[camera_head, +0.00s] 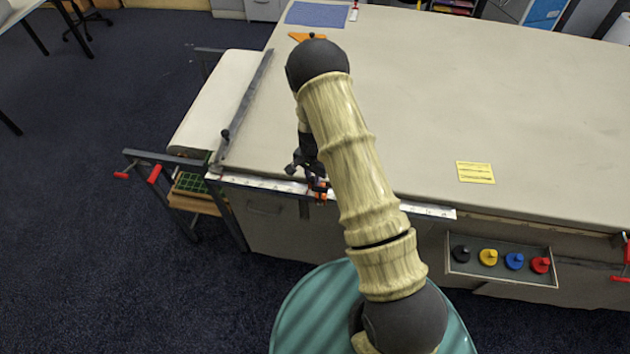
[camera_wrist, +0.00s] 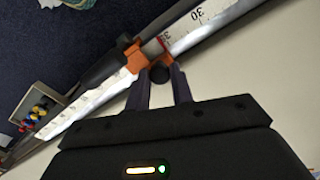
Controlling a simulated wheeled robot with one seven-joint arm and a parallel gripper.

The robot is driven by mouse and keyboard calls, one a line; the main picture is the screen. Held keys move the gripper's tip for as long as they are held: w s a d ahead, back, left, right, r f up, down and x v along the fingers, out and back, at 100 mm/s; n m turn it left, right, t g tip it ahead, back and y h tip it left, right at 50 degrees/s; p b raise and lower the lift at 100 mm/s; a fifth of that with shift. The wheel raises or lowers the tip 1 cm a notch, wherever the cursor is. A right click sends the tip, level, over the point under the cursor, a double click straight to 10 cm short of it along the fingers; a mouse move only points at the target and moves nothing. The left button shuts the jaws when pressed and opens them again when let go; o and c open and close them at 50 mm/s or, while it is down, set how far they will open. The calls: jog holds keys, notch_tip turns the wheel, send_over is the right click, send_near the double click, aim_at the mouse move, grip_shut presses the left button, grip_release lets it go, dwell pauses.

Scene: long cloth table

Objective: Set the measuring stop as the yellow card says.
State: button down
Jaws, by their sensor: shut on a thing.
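The measuring stop is an orange slider on the white ruler along the table's front edge. In the wrist view the stop (camera_wrist: 137,59) has a red-edged window and a dark knob (camera_wrist: 160,73). My gripper (camera_wrist: 161,80) is shut on this knob. The ruler (camera_wrist: 210,22) shows the number 30 beside the stop; a nearer number is partly hidden. In the head view the stop (camera_head: 321,193) sits just below my gripper (camera_head: 315,181), mostly hidden by my arm. The yellow card (camera_head: 475,172) lies flat on the table to the right; its writing is too small to read.
An open drawer (camera_head: 455,277) below the table edge holds several coloured knobbed pieces. A long dark bar (camera_head: 245,105) lies at the table's left end. Red-handled clamps (camera_head: 154,174) stick out at left. The table middle is clear.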

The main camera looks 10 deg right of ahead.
jog(key=shift+w+a, duration=0.15)
jog(key=shift+a, duration=0.15)
jog(key=c, duration=1.2)
grip_release()
notch_tip(320, 180, up, 18)
jog(key=b, duration=0.4)
jog(key=shift+f, duration=0.25)
